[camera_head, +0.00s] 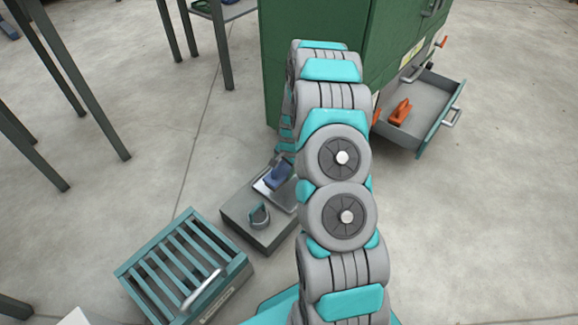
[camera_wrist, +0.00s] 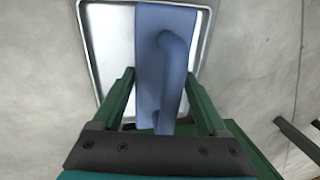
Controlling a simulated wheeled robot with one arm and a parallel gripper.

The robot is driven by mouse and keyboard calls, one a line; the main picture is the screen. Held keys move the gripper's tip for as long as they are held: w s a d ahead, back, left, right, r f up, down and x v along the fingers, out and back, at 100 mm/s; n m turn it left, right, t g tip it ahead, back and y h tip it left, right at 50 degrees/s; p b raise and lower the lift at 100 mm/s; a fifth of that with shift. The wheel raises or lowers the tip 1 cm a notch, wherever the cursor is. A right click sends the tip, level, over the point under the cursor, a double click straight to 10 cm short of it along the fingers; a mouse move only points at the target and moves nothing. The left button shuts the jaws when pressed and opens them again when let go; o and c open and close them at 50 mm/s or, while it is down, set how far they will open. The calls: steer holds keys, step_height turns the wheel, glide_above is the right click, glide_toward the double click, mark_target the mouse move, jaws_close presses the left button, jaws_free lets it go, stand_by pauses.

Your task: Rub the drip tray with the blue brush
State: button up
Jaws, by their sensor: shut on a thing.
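The blue brush (camera_wrist: 150,60) is between the two dark green fingers of my gripper (camera_wrist: 160,76), which is shut on it. Its curved blue handle faces the wrist camera. The silver drip tray (camera_wrist: 110,48), with a raised rim, lies directly beneath the brush. My arm hides part of the tray and most of my gripper there. I cannot tell whether the brush's underside touches the tray.
Floor at right is clear.

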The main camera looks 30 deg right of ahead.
steer(key=shift+r+p, duration=0.35)
steer(key=shift+r, duration=0.9)
